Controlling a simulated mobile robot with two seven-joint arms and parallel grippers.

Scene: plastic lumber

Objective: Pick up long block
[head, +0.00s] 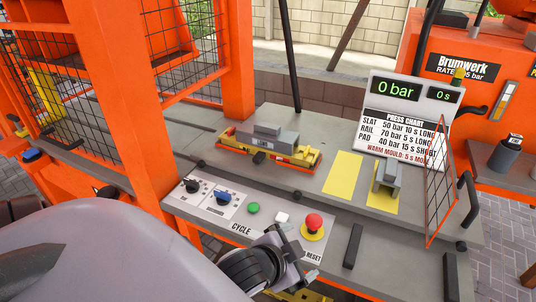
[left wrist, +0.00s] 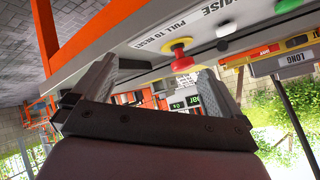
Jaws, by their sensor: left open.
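The long block is a grey block (head: 272,136) resting on a yellow and red holder (head: 306,155) on the grey bench in the head view. A grey part with the label LONG (left wrist: 293,58) shows at the right edge of the left wrist view, which is turned over. My left gripper (head: 290,250) is low in the head view, in front of the bench edge by the red button, apart from the long block. In the left wrist view its two fingers (left wrist: 158,88) are spread, with nothing held between them. My right gripper is not in view.
A red mushroom button (head: 313,222) and a green button (head: 253,208) stand on the bench's front panel. A shorter grey block (head: 386,177) stands on a yellow pad (head: 378,202); another yellow pad (head: 342,176) is bare. An orange mesh guard (head: 441,195) and orange frame posts flank the bench.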

